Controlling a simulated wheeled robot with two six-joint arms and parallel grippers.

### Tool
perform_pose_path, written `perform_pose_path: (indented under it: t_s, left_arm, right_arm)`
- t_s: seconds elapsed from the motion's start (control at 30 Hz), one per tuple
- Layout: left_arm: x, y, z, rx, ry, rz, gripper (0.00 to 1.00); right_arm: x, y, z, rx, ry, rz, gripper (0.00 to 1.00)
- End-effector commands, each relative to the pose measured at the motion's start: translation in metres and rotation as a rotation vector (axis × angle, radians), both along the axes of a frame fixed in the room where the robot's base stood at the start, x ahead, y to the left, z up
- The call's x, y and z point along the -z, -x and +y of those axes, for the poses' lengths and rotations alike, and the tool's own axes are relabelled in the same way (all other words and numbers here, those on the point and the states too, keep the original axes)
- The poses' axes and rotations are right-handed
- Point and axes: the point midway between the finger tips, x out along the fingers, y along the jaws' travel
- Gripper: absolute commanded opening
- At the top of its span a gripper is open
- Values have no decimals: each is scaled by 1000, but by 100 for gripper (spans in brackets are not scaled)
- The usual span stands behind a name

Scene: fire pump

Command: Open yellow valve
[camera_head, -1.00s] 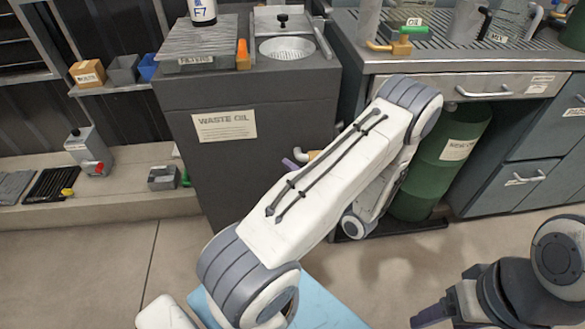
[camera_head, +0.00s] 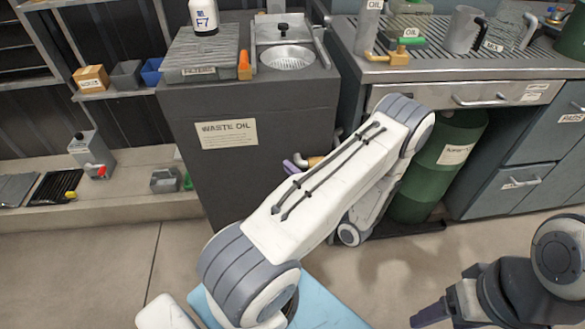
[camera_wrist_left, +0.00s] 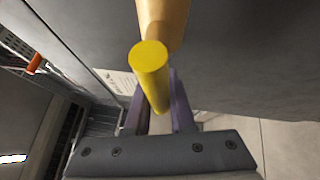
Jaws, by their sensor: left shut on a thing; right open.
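The yellow valve handle (camera_wrist_left: 152,72) is a short yellow bar in the left wrist view, on a brass-coloured pipe (camera_wrist_left: 162,18). My left gripper (camera_wrist_left: 160,106) is shut on the handle, with one purple finger on each side of it. In the head view, the brass pipe (camera_head: 315,161) shows on the side of the dark waste oil cabinet, and a purple part of my left gripper (camera_head: 294,163) is beside it. My left arm hides much of this spot, and I cannot make out the yellow handle there. My right gripper (camera_head: 432,314) is open and empty at the bottom right, partly cut off.
The waste oil cabinet (camera_head: 270,190) stands behind my left arm. A green cylinder (camera_head: 432,180) stands under the metal workbench (camera_head: 455,67) at the right. A low ledge (camera_head: 115,212) with small items is at the left. Floor (camera_head: 110,275) is clear in front.

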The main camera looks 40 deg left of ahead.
Motion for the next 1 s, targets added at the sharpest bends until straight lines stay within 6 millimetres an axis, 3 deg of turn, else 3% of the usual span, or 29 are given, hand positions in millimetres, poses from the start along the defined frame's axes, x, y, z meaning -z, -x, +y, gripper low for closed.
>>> perform_pose_path:
  t_s: [0.1, 0.43, 0.47, 0.5, 0.53, 0.87, 1.0]
  left_arm:
    - [-7, 0, 0, 1, -49, 58, 0]
    - [-7, 0, -1, 1, -65, 73, 0]
    - [-7, 0, -1, 1, -64, 72, 34]
    - [-7, 0, -1, 1, -63, 72, 49]
    - [-7, 0, -1, 1, -63, 72, 52]
    - [-7, 0, -2, 2, -62, 71, 52]
    - [-4, 0, -16, 6, -61, 72, 52]
  right_arm:
    - [-11, 0, 0, 0, 0, 0, 69]
    - [-9, 0, 0, 0, 0, 0, 69]
    - [-9, 0, 0, 0, 0, 0, 69]
    - [-9, 0, 0, 0, 0, 0, 69]
    - [-9, 0, 0, 0, 0, 0, 69]
    - [-10, 0, 0, 0, 0, 0, 69]
    - [-12, 0, 0, 0, 0, 0, 69]
